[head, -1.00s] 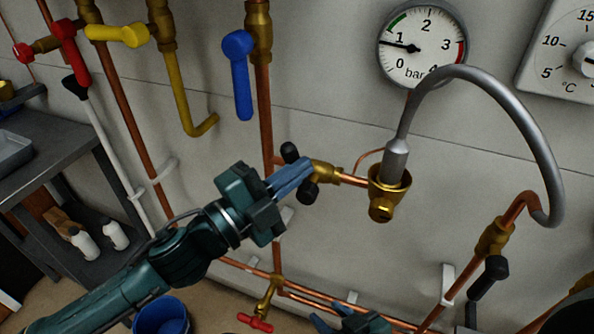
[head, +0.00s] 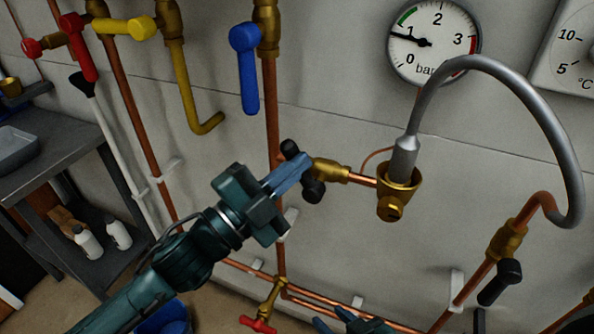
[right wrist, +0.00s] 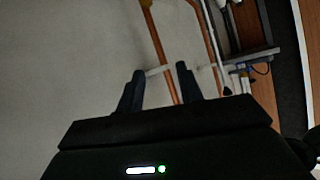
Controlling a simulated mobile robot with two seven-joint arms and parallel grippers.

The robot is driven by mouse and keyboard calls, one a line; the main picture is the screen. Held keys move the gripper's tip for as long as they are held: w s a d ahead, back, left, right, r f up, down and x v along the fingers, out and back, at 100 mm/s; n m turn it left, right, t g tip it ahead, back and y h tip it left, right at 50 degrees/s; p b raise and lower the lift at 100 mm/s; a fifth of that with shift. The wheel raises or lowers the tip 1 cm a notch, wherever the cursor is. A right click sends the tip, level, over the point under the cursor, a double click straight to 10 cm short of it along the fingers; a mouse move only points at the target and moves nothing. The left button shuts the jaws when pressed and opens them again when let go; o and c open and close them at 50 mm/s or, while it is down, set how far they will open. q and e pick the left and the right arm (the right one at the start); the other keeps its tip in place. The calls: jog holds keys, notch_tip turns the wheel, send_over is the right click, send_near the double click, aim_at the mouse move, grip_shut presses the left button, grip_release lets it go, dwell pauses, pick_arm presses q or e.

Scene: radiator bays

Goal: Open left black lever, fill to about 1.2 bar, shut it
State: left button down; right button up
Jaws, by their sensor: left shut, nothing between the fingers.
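The left black lever (head: 313,190) is on the brass valve (head: 328,170) left of the brass fitting that takes the grey hose. It appears to lie across the copper pipe; my fingers hide its middle. My left gripper (head: 301,164) is shut and empty, its fingertips against or just in front of the lever; I cannot tell if they touch. The pressure gauge (head: 435,42) shows its needle close to 1 bar, just below the green band. My right gripper (head: 345,324) is low at the bottom edge; the right wrist view shows its fingers (right wrist: 159,82) apart and empty.
The grey hose (head: 520,95) arcs to a second black lever (head: 500,282) at the right. A blue lever (head: 246,70), a yellow lever (head: 130,27) and a red lever (head: 78,48) are upper left. A red tap (head: 258,324) is below. A shelf (head: 70,165) stands left.

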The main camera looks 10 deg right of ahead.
pick_arm(q)
jog(key=n+t, duration=0.1)
jog(key=a+f+n+t+b, duration=0.1)
jog(key=n, duration=0.1)
jog(key=w+n+t+b, duration=0.1)
jog(key=n, duration=0.1)
jog(key=shift+w+a+f, duration=0.1)
jog(key=shift+a+f, duration=0.1)
jog(key=shift+a, duration=0.15)
dwell(0.3)
